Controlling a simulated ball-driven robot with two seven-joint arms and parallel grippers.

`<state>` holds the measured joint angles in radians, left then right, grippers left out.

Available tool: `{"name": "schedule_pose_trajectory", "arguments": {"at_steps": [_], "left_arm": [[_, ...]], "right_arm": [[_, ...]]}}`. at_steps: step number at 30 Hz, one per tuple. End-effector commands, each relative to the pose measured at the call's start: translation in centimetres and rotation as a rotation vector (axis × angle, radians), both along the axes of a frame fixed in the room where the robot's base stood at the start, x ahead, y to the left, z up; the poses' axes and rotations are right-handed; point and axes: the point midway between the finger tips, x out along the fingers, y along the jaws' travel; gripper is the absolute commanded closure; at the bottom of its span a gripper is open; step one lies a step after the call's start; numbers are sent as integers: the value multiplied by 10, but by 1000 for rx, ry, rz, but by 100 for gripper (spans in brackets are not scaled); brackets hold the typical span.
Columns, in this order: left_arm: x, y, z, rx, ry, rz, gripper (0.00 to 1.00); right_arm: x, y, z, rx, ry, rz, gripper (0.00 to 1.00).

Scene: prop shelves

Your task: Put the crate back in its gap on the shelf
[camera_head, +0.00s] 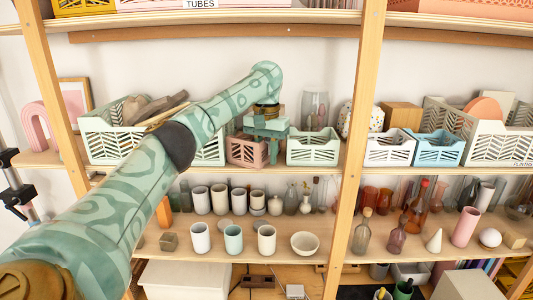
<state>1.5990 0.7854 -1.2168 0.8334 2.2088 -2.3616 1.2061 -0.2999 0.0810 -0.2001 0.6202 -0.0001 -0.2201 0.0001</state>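A small pink crate (243,152) is on the middle shelf (330,171), between a large pale-green crate (100,146) on its left and a small pale-green crate (313,149) on its right. It looks upright, its front close to the shelf's front edge. My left arm reaches in from the lower left, and my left gripper (266,134) is at the pink crate's upper right part, pointing down. The fingertips are hidden or too small to tell whether they grip its wall. My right gripper is not in view.
A wooden upright (358,110) stands right of the small green crate. Beyond it are a white crate (388,149) and a blue crate (437,149). A clear glass jar (314,105) stands behind. Cups (234,239) and bottles fill the shelf below.

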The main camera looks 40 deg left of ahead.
Motion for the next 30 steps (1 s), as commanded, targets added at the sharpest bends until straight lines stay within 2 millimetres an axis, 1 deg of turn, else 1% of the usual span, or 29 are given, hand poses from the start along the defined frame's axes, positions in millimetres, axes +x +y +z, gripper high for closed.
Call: {"name": "schedule_pose_trajectory", "arguments": {"at_steps": [2,5,8,13,15,18,21,30], "left_arm": [[0,0,0,0,0,0,73],[1,-1,7,-1,-3,0,73],[1,-1,23,-2,-5,-1,73],[1,-1,56,-1,-3,-1,73],[1,-1,66,-1,-3,0,73],[0,-1,75,-1,0,-1,73],[0,-1,78,0,0,-1,73],[0,-1,78,0,0,-1,73]], "right_arm": [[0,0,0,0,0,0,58],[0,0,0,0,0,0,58],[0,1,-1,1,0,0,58],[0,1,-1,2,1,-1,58],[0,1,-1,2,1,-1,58],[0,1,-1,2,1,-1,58],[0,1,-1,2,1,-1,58],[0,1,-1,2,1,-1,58]]}}
